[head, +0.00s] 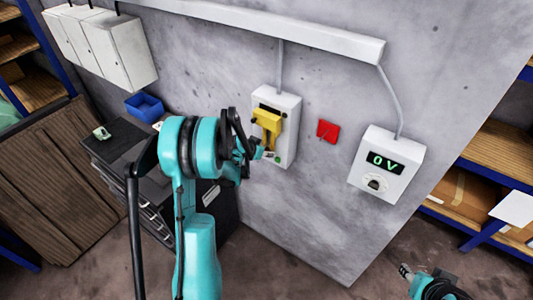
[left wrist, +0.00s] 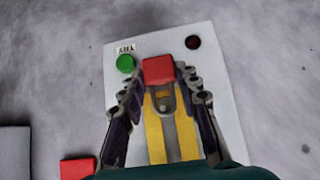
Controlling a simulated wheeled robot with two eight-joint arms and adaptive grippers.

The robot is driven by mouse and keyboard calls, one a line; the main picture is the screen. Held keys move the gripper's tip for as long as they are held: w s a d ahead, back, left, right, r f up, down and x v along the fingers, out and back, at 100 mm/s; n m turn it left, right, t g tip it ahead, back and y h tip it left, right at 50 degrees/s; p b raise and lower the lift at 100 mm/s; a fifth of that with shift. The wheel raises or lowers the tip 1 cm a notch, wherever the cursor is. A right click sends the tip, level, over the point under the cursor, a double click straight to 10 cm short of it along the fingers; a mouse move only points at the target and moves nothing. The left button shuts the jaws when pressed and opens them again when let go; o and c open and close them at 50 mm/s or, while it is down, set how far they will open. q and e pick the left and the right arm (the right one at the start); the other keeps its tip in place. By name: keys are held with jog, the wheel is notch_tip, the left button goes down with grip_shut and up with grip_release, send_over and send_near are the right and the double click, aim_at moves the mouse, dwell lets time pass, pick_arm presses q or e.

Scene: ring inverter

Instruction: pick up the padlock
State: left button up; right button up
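The padlock (left wrist: 158,70) has a red body and a metal shackle, and shows at the yellow lever (left wrist: 171,135) in the left wrist view. The lever (head: 267,126) is on the white switch box (head: 290,108) in the head view. My left gripper (left wrist: 159,78) has its fingers apart, one on each side of the padlock and lever. The fingertips are close to the red body; contact is not clear. In the head view my left arm hides most of this gripper. My right gripper (head: 404,271) is at the lower right, away from the box; its finger gap is too small to read.
A red piece (head: 328,131) is on the wall right of the switch box and also shows in the left wrist view (left wrist: 77,168). A meter (head: 386,166) reads 0 V. A dark cabinet (head: 120,140) with a blue bin (head: 144,107) stands left of my arm.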

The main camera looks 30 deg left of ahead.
pick_arm(q)
jog(key=shift+r, duration=0.1)
jog(key=s+a+b, duration=0.1)
jog(key=s+b, duration=0.1)
jog(key=s, duration=1.6)
jog(key=shift+a+r, duration=0.2)
pick_arm(e)
jog(key=shift+f, duration=0.95)
